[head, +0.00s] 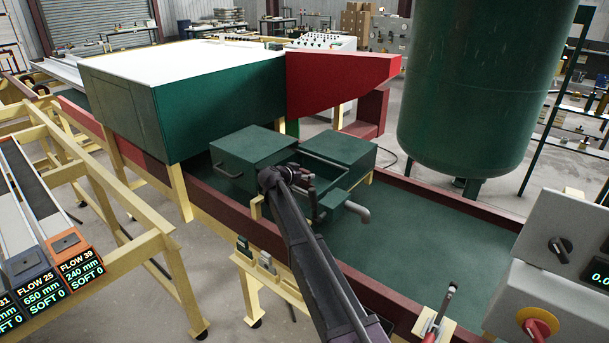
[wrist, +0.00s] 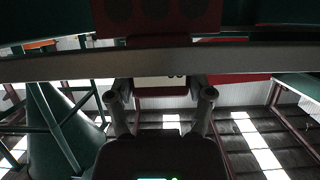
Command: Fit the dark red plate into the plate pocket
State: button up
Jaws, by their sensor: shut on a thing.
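My gripper (wrist: 163,93) shows in the wrist view with its two fingers apart on either side of a narrow dark red piece (wrist: 160,91), which I take to be the dark red plate; the view is dim. A broad grey bar (wrist: 60,68) crosses just beyond the fingertips. A wider dark red block (wrist: 155,28) with three dark round spots lies above that bar. In the head view my gripper (head: 306,186) is at the green box unit on the line, small and partly hidden by my arm. The plate and the pocket cannot be made out clearly there.
The green box (head: 255,146) with a handle and a grey pipe (head: 357,211) stand close to my gripper. A cream shelf (head: 262,276) holds small grey pieces. A control box (head: 562,240) is at the right. The green belt (head: 440,245) is mostly clear.

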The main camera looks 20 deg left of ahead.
jog(key=shift+f+b, duration=0.5)
jog(key=shift+f, duration=0.05)
jog(key=o, duration=1.2)
jog(key=shift+o, duration=0.2)
jog(key=shift+r, duration=0.15)
notch_tip(320, 180, up, 10)
jog(key=p, duration=1)
jog(key=shift+r+p, duration=0.2)
jog(key=shift+p, duration=0.15)
jog(key=shift+s+f+b, duration=0.25)
jog(key=shift+f+b, duration=0.2)
jog(key=s+a+f+b, duration=0.3)
jog(key=s+f+b, duration=1.2)
jog(key=s, duration=0.1)
jog(key=shift+s+a+f, duration=0.15)
jog(key=shift+s+f, duration=0.15)
jog(key=shift+s, duration=0.1)
